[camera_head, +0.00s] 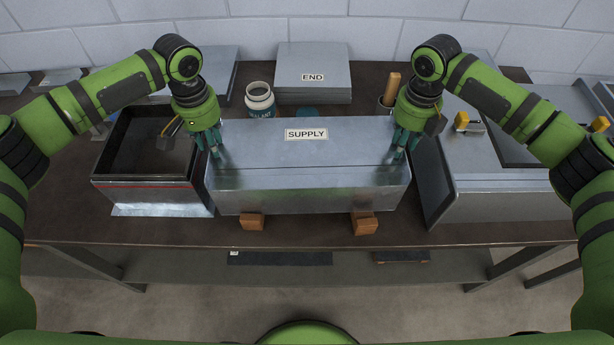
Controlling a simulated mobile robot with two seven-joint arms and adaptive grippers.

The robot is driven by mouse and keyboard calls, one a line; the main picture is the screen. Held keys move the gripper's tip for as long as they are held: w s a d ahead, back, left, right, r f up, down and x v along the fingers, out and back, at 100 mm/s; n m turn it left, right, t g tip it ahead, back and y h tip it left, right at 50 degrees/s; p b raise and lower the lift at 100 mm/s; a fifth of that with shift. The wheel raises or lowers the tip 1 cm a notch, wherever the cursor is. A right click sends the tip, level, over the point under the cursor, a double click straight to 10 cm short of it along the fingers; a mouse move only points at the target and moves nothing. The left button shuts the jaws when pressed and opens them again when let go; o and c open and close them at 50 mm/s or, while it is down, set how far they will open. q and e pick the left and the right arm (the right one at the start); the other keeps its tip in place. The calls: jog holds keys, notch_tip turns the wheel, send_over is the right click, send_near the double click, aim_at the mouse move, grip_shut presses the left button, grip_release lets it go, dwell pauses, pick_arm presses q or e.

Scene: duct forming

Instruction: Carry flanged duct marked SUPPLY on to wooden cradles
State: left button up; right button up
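The metal duct marked SUPPLY (308,181) lies lengthwise across the middle of the bench, its label facing up. Two wooden cradles (252,222) (364,224) show under its front edge; whether the duct rests on them or hangs just above cannot be told. My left gripper (216,152) is at the duct's left end, fingers pointing down at its top edge. My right gripper (399,153) is at the right end in a like pose. The fingers partly overlap the duct's ends, and their grip on it is not clear.
An open metal box (150,190) stands close on the left, and a metal housing (490,205) close on the right. Behind are a sealant tin (260,101), a stack of sheets marked END (313,78) and a wooden-handled tool in a cup (390,90). The bench's front strip (308,237) is mostly clear.

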jog(key=shift+a, duration=0.1)
jog(key=shift+r, duration=0.15)
pick_arm(q)
notch_tip(320, 180, up, 12)
pick_arm(e)
notch_tip(320, 180, up, 12)
dwell(0.4)
dwell(0.5)
